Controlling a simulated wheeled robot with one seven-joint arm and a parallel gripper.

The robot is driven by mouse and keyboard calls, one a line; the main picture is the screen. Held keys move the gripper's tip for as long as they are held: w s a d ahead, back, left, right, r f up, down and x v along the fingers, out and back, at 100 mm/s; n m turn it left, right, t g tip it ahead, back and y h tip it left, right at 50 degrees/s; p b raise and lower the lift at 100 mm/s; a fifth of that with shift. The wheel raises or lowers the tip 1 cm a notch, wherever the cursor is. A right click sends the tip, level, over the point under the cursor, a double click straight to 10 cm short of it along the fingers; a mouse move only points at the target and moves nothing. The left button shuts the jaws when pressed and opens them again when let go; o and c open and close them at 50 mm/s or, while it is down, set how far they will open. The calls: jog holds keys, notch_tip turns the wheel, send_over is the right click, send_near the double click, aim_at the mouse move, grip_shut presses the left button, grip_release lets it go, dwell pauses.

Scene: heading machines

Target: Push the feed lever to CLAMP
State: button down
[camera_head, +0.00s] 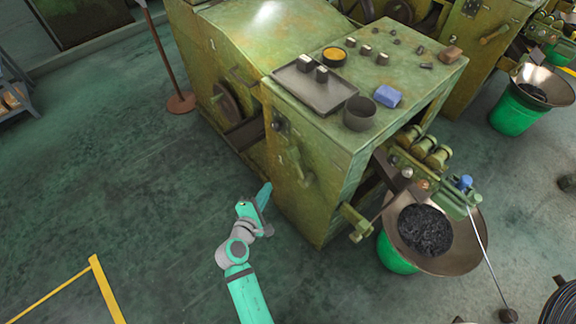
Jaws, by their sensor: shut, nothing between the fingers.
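My teal and grey arm reaches up from the bottom of the head view, and my gripper (265,194) is at its upper end. The gripper is shut and empty, in front of the green machine, left of its near face. An olive lever-like handle (299,167) is on that face, up and to the right of my gripper, with a visible gap in the picture. No lettering such as CLAMP is readable, so I cannot confirm that this handle is the feed lever. A second yellow-green lever-like part (357,222) juts out at the machine's lower right corner.
The floor at left is mostly clear.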

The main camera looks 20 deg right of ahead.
jog(key=shift+w+d+r+h, duration=0.5)
jog(key=shift+w+d+r, duration=0.5)
jog(key=x, duration=1)
jog(key=shift+s+d+r, duration=0.3)
jog(key=shift+s, duration=0.25)
jog(key=shift+s+d+r, duration=0.3)
jog(key=shift+s, duration=0.25)
jog(key=shift+s+d+r, duration=0.3)
jog(key=shift+s, duration=0.2)
jog(key=shift+d, duration=0.1)
